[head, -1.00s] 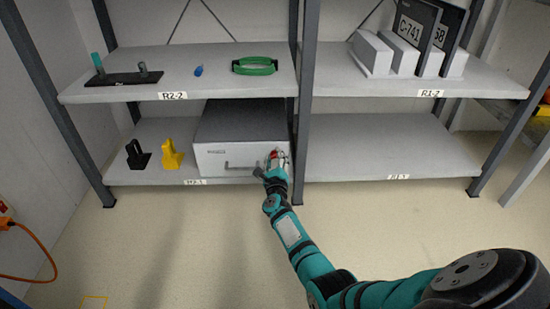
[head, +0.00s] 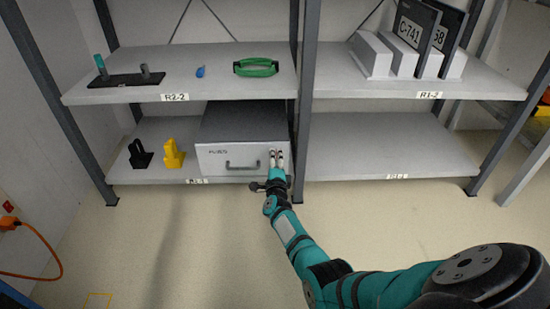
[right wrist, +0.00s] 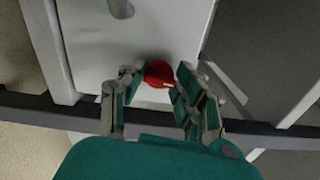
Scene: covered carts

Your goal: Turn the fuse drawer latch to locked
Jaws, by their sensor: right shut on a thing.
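My right gripper (head: 277,153) is at the right end of that front. In the right wrist view, the red latch knob (right wrist: 158,73) sits between the two fingers of my right gripper (right wrist: 156,78), which are shut on it. The fingers hide most of the latch in the head view, and I cannot read its lock position. My left gripper is out of view.
A rack post (head: 304,120) stands just right of the drawer. A black part (head: 139,155) and a yellow part (head: 173,155) stand left of it. The upper shelf (head: 215,90) is above. The lower right shelf (head: 390,150) is empty.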

